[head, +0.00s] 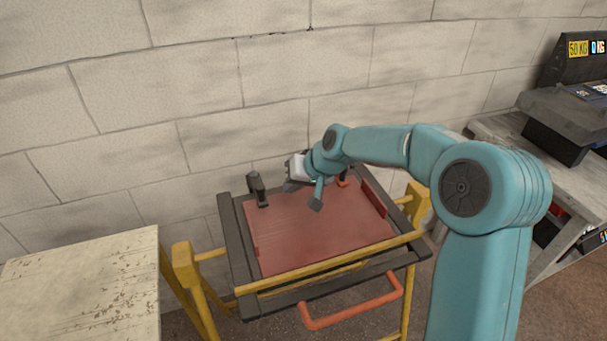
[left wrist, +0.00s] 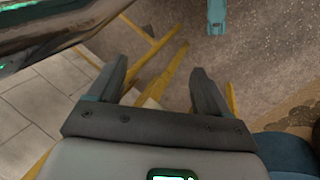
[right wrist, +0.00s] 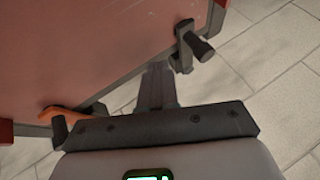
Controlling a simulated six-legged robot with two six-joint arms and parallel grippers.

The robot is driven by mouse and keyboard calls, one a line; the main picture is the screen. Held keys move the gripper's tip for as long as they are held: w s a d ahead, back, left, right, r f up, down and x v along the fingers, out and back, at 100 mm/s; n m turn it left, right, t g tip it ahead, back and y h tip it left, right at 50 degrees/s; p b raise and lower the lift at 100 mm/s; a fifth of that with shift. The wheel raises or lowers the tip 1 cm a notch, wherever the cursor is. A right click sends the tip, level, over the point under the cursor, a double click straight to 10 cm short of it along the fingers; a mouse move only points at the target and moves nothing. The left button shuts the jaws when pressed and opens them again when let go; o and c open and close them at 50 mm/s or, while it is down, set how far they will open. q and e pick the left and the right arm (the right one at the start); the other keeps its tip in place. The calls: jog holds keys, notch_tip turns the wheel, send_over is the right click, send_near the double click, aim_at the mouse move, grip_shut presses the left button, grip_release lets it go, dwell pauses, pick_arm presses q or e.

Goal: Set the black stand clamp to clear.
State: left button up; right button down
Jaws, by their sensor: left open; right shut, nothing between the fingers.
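The black stand clamp (head: 257,190) stands on the back left part of the dark frame, at the edge of the red panel (head: 310,235). In the right wrist view the clamp (right wrist: 187,46) shows a thick dark knob beside the panel edge; I cannot tell whether its arm overlaps the panel. My right gripper (head: 292,186) is at the back edge, right of the black clamp and apart from it. Its fingers (right wrist: 157,72) are shut and empty, pointing toward the clamp. My left gripper (left wrist: 160,70) is open and empty, seen only in the left wrist view.
An orange clamp (head: 343,181) sits on the back edge, right of my right gripper. The frame rests on yellow supports (head: 184,265), with an orange handle (head: 350,312) in front. A block wall stands close behind. A pale table (head: 85,290) and a workbench (head: 490,125) flank it.

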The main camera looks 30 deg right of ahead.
jog(key=shift+w+a+r+p, duration=0.1)
jog(key=shift+w+a+p, duration=0.2)
jog(key=shift+a, duration=0.3)
jog(key=shift+w+a+r+p, duration=0.1)
jog(key=shift+w+a+p, duration=0.1)
jog(key=shift+w+a, duration=0.3)
jog(key=shift+w+a+f, duration=0.15)
jog(key=shift+w+a, duration=0.05)
jog(key=shift+a, duration=0.4)
